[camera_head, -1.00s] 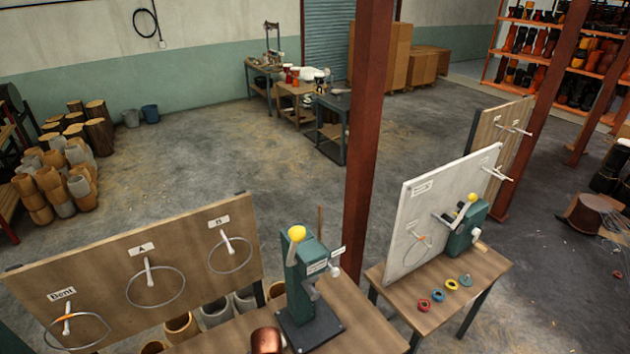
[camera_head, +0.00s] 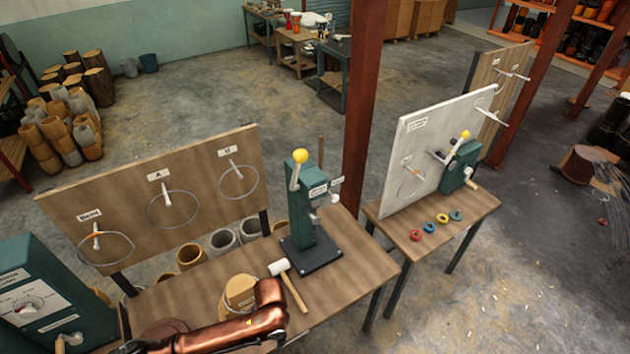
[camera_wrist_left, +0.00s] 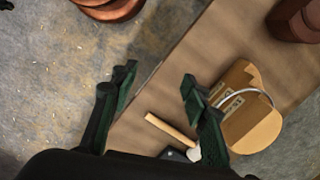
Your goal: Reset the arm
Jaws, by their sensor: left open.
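My left gripper (camera_wrist_left: 157,80) shows in the left wrist view, with its two dark green fingers apart and nothing between them. It hangs over the bench edge, beside a mallet (camera_wrist_left: 170,131) with a wooden handle and pale head. A copper link of my arm crosses the bottom of the head view, over the front of the wooden bench (camera_head: 340,262); no gripper fingers show there. The mallet (camera_head: 288,284) lies on the bench beside a light wooden piece (camera_head: 238,291), partly hidden by that link. The wooden piece (camera_wrist_left: 252,126) also shows in the wrist view. My right gripper is not in view.
A green press (camera_head: 301,218) with a yellow knob stands on the bench. A red post (camera_head: 365,110) rises behind the bench. A second table (camera_head: 470,215) stands at right.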

